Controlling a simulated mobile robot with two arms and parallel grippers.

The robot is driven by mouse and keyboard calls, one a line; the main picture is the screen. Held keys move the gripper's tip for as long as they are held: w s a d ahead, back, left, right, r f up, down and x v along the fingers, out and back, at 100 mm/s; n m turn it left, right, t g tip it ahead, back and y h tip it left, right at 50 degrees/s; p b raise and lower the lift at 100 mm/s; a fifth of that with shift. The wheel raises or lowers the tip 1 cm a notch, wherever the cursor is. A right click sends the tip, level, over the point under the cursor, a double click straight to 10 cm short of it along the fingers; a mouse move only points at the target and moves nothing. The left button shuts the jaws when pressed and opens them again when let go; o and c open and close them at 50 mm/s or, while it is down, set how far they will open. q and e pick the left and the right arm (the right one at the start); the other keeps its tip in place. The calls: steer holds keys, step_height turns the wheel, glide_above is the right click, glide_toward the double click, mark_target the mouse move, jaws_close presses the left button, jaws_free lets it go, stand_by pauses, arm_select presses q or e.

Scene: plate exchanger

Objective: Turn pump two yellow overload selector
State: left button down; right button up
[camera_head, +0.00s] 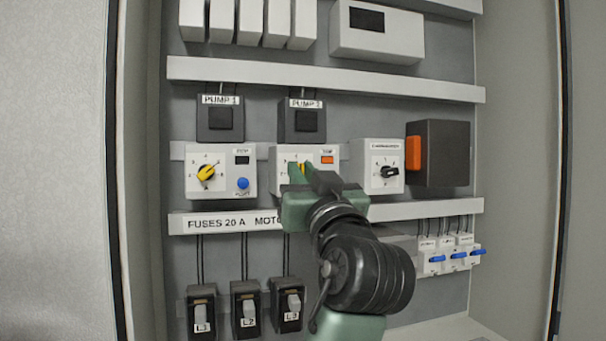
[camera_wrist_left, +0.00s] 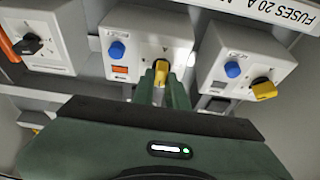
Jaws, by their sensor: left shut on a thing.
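The pump two overload unit (camera_head: 263,173) is the white box under the second black contactor. In the left wrist view, which shows the panel upside down, the yellow selector (camera_wrist_left: 161,70) stands between the fingertips of my left gripper (camera_wrist_left: 161,80). The unit's blue button (camera_wrist_left: 117,49) and lit orange window (camera_wrist_left: 120,70) are beside it. My right gripper is not in view.
A similar overload unit (camera_head: 221,181) with its own yellow selector (camera_head: 206,172) is on the left. A white box with a black knob (camera_head: 390,172) and a dark box with an orange handle (camera_head: 413,153) are on the right. Fuse holders (camera_head: 245,309) and blue-levered breakers (camera_head: 458,254) are below.

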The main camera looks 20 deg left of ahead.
arm_select(q)
steer(key=shift+a+r+m+t+h, duration=0.1)
steer(key=shift+m+t+h, duration=0.15)
steer(key=shift+m+h, duration=1.4)
steer(key=shift+d+f+m+t+h, duration=0.15)
steer(key=shift+m+h, duration=0.35)
steer(key=shift+m, duration=2.3)
steer(key=shift+a+r+m+t+h, duration=0.25)
steer(key=shift+m+h, duration=0.8)
steer(key=shift+m, duration=1.2)
steer(key=shift+d+f, duration=0.1)
steer(key=c, duration=1.4)
jaws_free()
steer(key=shift+c, duration=0.2)
steer(key=b+v, duration=0.4)
steer(key=v, duration=0.4)
